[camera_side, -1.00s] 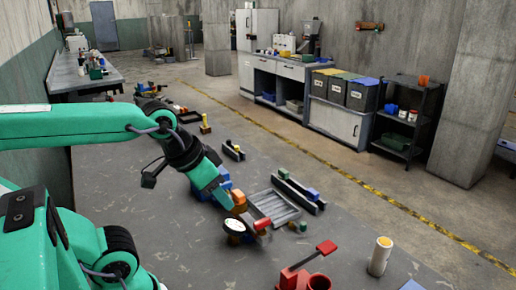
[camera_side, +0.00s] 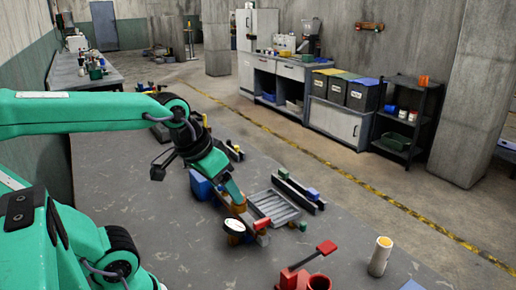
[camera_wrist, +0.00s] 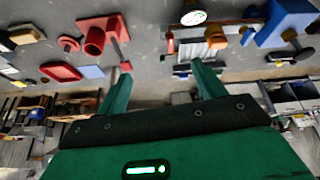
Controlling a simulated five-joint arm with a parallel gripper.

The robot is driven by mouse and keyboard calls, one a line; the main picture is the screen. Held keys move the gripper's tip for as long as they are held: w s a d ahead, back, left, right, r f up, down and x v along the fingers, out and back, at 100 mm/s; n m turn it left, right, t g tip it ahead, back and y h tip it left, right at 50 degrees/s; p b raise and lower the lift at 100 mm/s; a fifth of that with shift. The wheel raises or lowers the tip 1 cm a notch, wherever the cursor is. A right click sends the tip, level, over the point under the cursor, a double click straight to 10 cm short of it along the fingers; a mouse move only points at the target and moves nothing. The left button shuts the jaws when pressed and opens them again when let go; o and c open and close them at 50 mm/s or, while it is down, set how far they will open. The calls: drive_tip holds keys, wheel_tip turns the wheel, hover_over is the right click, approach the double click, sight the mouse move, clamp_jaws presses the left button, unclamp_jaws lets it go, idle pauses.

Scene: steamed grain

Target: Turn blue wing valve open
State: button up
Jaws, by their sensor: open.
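My gripper (camera_side: 238,205) is low over the cluster of parts at the middle of the bench. In the wrist view its two fingers (camera_wrist: 162,78) are spread apart with nothing between them. A blue block-like part (camera_side: 200,186) stands just left of the gripper; a blue block also shows at upper right in the wrist view (camera_wrist: 287,22). I cannot make out a wing handle on it, so I cannot tell whether it is the blue wing valve. A round white dial (camera_side: 235,226) is just below the gripper, and it also shows in the wrist view (camera_wrist: 193,17).
A grey slatted tray (camera_side: 274,207) lies right of the gripper, with a dark rail (camera_side: 300,193) behind it. A red lever fixture (camera_side: 300,275) and a pale cylinder (camera_side: 380,256) stand near the front. The bench is bare at left front.

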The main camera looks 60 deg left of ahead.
drive_tip(key=w+a+f+n+g, duration=0.1)
drive_tip(key=w+a+n+g, duration=0.2)
drive_tip(key=w+a+n, duration=0.7)
drive_tip(key=a+f+n, duration=0.2)
drive_tip(key=a, duration=0.2)
drive_tip(key=w+a+f+n+g, duration=0.1)
drive_tip(key=a+f+n, duration=0.1)
drive_tip(key=a, duration=0.3)
drive_tip(key=w+a+f+n+g, duration=0.1)
drive_tip(key=a+f+n, duration=0.1)
drive_tip(key=a, duration=0.3)
drive_tip(key=shift+w+f, duration=0.2)
drive_tip(key=shift+f, duration=0.4)
drive_tip(key=shift+a+f, duration=0.25)
drive_tip(key=shift+a, duration=0.15)
drive_tip(key=shift+f, duration=0.15)
drive_tip(key=shift+f, duration=3.75)
